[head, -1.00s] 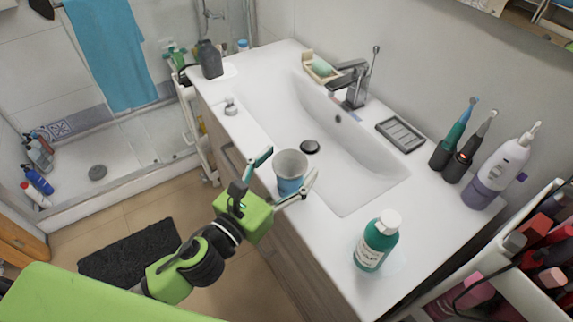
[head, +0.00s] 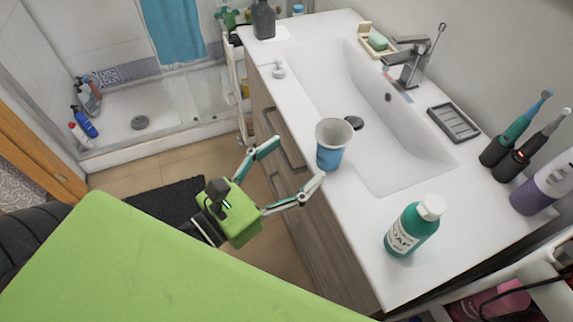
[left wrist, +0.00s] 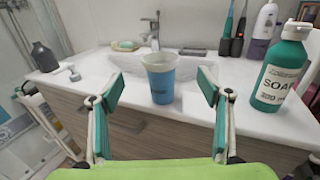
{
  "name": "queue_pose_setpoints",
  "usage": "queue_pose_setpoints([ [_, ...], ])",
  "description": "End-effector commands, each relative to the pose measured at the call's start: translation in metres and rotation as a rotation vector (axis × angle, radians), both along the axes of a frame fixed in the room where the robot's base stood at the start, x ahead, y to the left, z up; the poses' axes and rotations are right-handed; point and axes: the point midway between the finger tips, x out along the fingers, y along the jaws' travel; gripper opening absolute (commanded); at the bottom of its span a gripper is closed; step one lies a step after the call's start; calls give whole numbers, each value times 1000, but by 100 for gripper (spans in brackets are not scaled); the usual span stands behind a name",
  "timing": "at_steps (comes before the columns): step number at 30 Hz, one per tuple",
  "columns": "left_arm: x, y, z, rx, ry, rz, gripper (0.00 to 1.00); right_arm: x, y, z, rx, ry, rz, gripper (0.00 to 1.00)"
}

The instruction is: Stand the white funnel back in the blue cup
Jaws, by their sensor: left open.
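The blue cup (head: 331,158) stands upright on the counter near its front edge, beside the basin. Its upper part is pale grey-white, and it shows centred in the left wrist view (left wrist: 162,86). A small white piece, apparently the funnel (head: 279,70), rests on the counter farther back near the front edge; it also shows at left in the left wrist view (left wrist: 74,73). My left gripper (head: 291,168) is open and empty, in front of the counter edge and short of the cup. Its fingers point toward the cup without touching it. My right gripper is not in view.
A green soap bottle (head: 411,226) stands on the counter right of the cup. A dark bottle (head: 264,20) stands at the far left end. The tap (head: 408,62), soap dish and toothbrushes line the back. The counter between the cup and the white piece is clear.

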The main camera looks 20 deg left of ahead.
Motion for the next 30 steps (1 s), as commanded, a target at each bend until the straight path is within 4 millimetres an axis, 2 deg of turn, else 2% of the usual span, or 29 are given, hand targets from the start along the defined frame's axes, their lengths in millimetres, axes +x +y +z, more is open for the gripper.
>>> queue_pose_setpoints([
  [6,-9,4,-3,9,9,1,70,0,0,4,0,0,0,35],
  [14,-10,4,-4,11,11,-1,70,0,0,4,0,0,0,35],
  [17,-7,8,-16,-14,41,10,70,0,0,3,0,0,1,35],
  [20,2,22,-60,-107,150,56,70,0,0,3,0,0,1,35],
  [23,12,47,-135,-290,331,154,70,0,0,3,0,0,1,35],
  [24,13,59,-170,-383,414,208,70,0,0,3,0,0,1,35],
  [25,13,68,-197,-457,473,254,70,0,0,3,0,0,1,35],
  [28,3,95,-284,-713,658,422,70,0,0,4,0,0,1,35],
  [30,-11,111,-341,-898,768,556,70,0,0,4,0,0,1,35],
])
